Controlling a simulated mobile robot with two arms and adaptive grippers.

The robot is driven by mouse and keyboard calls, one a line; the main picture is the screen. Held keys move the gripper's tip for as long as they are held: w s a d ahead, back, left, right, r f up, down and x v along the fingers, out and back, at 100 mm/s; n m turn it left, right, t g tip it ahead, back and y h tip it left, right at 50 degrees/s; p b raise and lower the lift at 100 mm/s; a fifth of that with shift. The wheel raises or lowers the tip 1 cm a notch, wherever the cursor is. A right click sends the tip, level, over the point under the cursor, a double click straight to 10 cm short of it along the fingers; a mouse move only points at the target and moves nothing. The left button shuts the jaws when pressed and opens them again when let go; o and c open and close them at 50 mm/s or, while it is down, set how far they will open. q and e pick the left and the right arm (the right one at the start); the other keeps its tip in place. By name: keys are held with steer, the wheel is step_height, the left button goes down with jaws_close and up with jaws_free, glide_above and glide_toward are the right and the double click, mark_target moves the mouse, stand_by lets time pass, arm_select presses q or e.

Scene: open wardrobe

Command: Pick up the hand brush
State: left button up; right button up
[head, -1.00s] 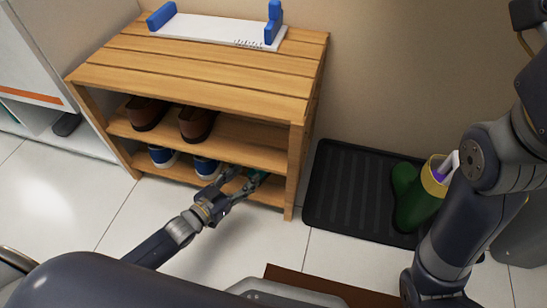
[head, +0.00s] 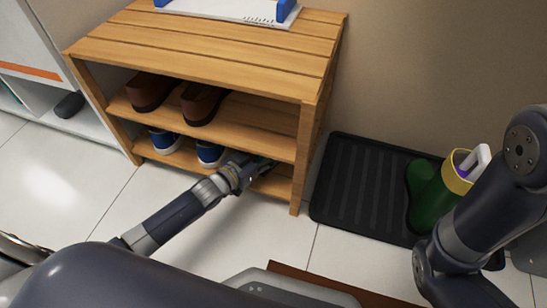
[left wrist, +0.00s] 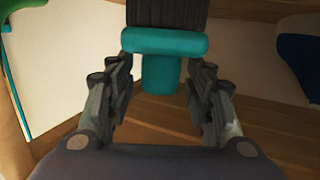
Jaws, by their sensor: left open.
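The hand brush, with a teal handle (left wrist: 160,84) and a dark ribbed head (left wrist: 165,14), is in the left wrist view. My left gripper (left wrist: 165,78) is open, with its fingers on either side of the teal handle and visible gaps between. In the head view, my left gripper (head: 246,168) reaches into the lowest level of the wooden shoe rack (head: 232,58), right of the blue shoes. The gripper hides most of the brush there. My right arm is at the right of the head view, but its gripper is not visible.
Blue shoes (head: 211,153) stand left of the gripper; brown shoes (head: 200,104) are on the shelf above. The rack's front right post (head: 300,165) is close by. A black mat (head: 352,180) with green boots (head: 430,205) lies to the right.

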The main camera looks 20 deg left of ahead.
arm_select(q)
steer(key=shift+b+x, duration=0.55)
steer(key=shift+x, duration=0.65)
steer(key=shift+s, duration=0.1)
jaws_close()
steer(key=shift+r, duration=0.2)
